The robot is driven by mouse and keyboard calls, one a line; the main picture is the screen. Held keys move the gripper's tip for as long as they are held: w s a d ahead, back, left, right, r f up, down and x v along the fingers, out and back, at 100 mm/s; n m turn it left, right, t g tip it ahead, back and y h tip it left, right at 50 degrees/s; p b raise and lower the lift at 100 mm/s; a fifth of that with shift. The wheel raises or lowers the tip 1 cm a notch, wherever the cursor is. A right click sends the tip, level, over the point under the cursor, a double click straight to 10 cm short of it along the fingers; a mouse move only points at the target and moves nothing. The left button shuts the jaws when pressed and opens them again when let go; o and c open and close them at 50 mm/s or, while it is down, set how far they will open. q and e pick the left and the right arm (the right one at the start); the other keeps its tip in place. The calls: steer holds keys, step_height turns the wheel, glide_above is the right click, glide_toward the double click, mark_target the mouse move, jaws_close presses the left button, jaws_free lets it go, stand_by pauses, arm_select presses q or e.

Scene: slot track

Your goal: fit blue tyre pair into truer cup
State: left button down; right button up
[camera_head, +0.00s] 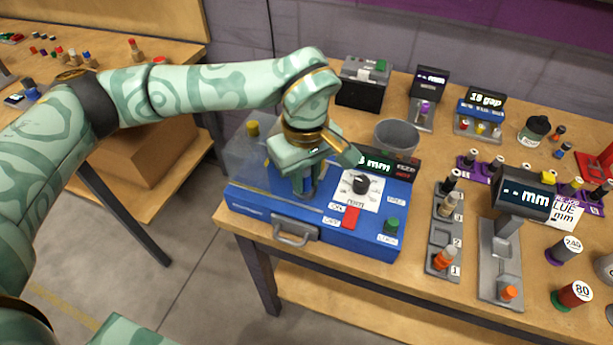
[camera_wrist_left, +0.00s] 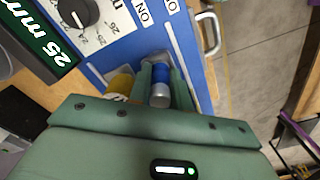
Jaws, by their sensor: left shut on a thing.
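My left gripper (camera_head: 305,190) is over the left part of the blue truer (camera_head: 270,208), its fingers pointing down. In the left wrist view its two fingers (camera_wrist_left: 161,85) are shut on the blue tyre pair (camera_wrist_left: 161,74), which shows a blue band and a silver-grey end. A grey cup (camera_wrist_left: 155,57) of the truer shows just beyond the tyre pair. I cannot tell whether the tyre pair is inside the cup or just above it. In the head view the fingers and wrist hide most of the tyre pair and cup. My right gripper is not in view.
The truer has a clear cover (camera_head: 250,155), a dial (camera_head: 360,184), a red switch (camera_head: 351,217) and a green button (camera_head: 391,226). A grey bucket (camera_head: 397,137) stands behind it. A numbered slot track (camera_head: 443,232) and a grey gauge (camera_head: 500,258) stand to the right.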

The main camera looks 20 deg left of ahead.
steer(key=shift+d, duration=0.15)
arm_select(q)
steer(key=shift+f, duration=0.1)
steer(key=c, duration=1.3)
jaws_free()
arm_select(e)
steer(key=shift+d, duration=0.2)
arm_select(q)
step_height(320, 180, up, 12)
steer(key=p, duration=0.3)
steer(key=shift+r, duration=0.2)
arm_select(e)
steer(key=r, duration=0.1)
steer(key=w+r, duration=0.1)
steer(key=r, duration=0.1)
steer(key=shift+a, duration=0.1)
